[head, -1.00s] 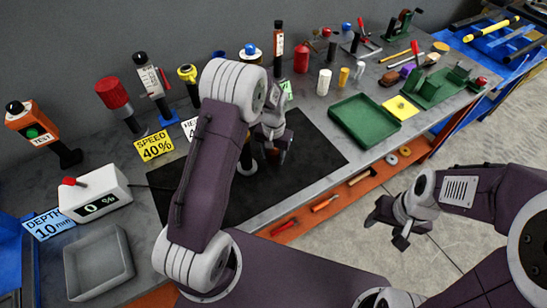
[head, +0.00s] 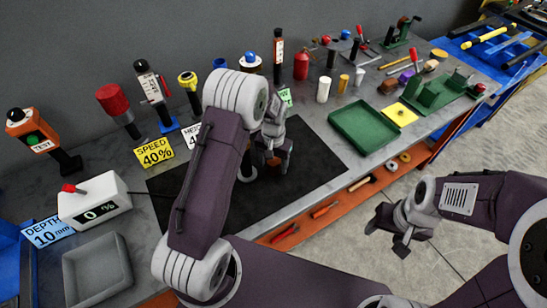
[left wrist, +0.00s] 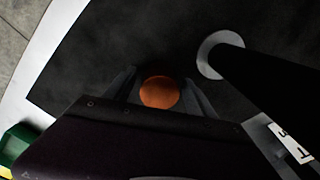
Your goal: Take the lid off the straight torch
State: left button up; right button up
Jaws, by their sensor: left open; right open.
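My left gripper (head: 276,163) is open over the black mat, with its fingers pointing down. A round orange-brown thing (left wrist: 158,92) shows between its fingertips in the left wrist view. I cannot tell whether it is a lid or whether the fingers touch it. A dark post (left wrist: 265,85) on a pale round foot (left wrist: 212,48) stands beside the gripper; my left arm largely hides it in the head view. I cannot clearly pick out the straight torch. My right gripper (head: 400,232) is open and empty, out over the floor.
A green tray (head: 362,128) lies right of the mat (head: 225,203). A white counter box (head: 95,200) and a grey tray (head: 97,268) are at left. The mat's right part is clear.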

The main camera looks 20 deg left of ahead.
pick_arm(q)
notch_tip(320, 180, up, 11)
jog(key=shift+r, duration=0.1)
jog(key=s+f+n+t, duration=0.1)
jog(key=s, duration=1.7)
jog(key=shift+f, duration=0.4)
jog(key=shift+w+a, duration=0.1)
jog(key=shift+a, duration=0.05)
